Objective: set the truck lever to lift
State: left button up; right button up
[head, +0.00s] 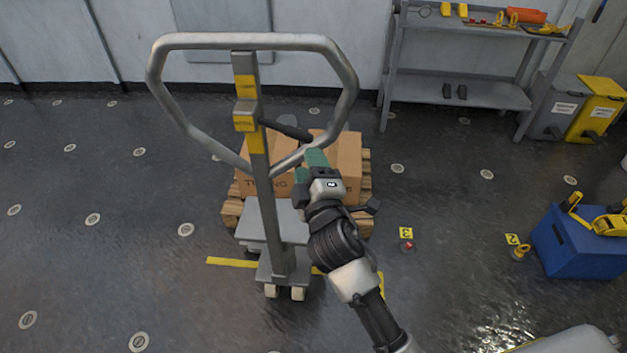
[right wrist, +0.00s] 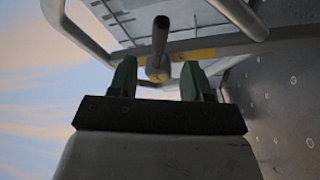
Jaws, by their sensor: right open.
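The grey pallet truck stands upright with its large looped handle (head: 345,75) at the top. A dark lever (head: 287,130) sticks out to the right from the truck's post (head: 262,175), beside a yellow label at mid-height. More yellow patches are above and below it; their lettering is too small to read. My right gripper (head: 309,172) is open just below and right of the lever's free end. In the right wrist view the lever (right wrist: 160,45) lies ahead, between and beyond the open green fingers (right wrist: 156,80), not gripped. My left gripper is out of view.
Cardboard boxes (head: 347,160) on a wooden pallet (head: 230,213) stand behind the truck. The handle loop surrounds the lever area. A shelf (head: 460,90) with tools, a yellow bin (head: 597,110) and a blue box (head: 580,250) are to the right. Floor at left is clear.

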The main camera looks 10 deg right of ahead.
jog(key=shift+s+f, duration=0.15)
jog(key=shift+s, duration=0.75)
jog(key=shift+s+f, duration=0.1)
jog(key=shift+s, duration=0.8)
